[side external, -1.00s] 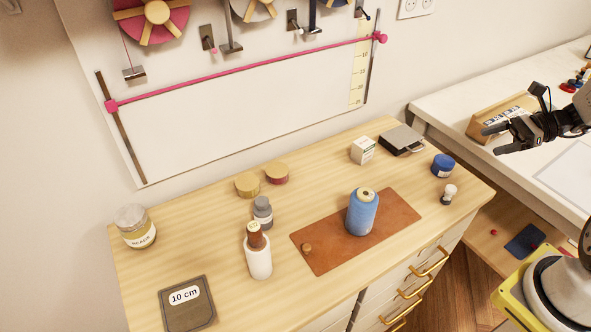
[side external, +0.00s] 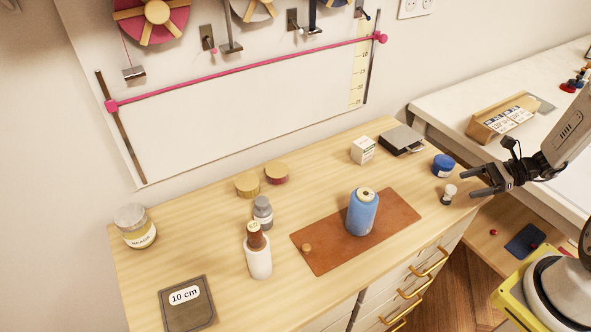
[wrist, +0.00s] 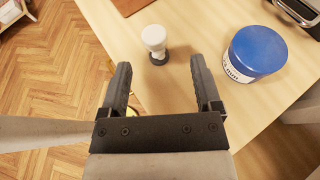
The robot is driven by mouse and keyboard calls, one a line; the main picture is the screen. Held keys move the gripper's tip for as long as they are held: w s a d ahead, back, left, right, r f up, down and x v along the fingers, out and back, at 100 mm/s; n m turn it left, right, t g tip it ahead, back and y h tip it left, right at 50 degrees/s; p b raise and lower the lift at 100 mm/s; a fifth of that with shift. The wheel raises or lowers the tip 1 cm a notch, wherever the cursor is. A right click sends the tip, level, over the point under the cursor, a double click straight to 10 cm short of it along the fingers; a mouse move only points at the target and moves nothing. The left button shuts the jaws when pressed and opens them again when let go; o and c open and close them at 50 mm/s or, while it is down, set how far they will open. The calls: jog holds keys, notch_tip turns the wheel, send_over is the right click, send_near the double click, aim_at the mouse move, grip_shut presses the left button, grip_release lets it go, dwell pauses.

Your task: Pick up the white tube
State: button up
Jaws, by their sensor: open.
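A small white tube (side external: 449,191) with a dark lower end stands upright near the right end of the wooden table. It also shows in the wrist view (wrist: 154,40), just ahead of the fingertips and roughly between their lines. My gripper (side external: 468,184) is open and empty, just right of the tube in the side view. In the wrist view my gripper's two fingers (wrist: 161,65) are wide apart, with bare table and its edge between them. I see no contact with the tube.
A blue-lidded jar (side external: 443,165) stands close behind the tube; in the wrist view the jar (wrist: 258,50) is right of the fingers. A blue thread cone (side external: 362,213) stands on a brown mat (side external: 322,262). A white bottle with a brown top (side external: 258,262) is farther left.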

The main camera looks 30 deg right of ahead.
aim_at(440, 202)
jog(key=shift+x, duration=1.25)
jog(key=shift+a, duration=0.15)
jog(key=shift+x, duration=2.5)
jog(key=shift+s+a+r, duration=0.1)
jog(key=shift+s, duration=0.05)
jog(key=shift+c, duration=0.2)
grip_shut()
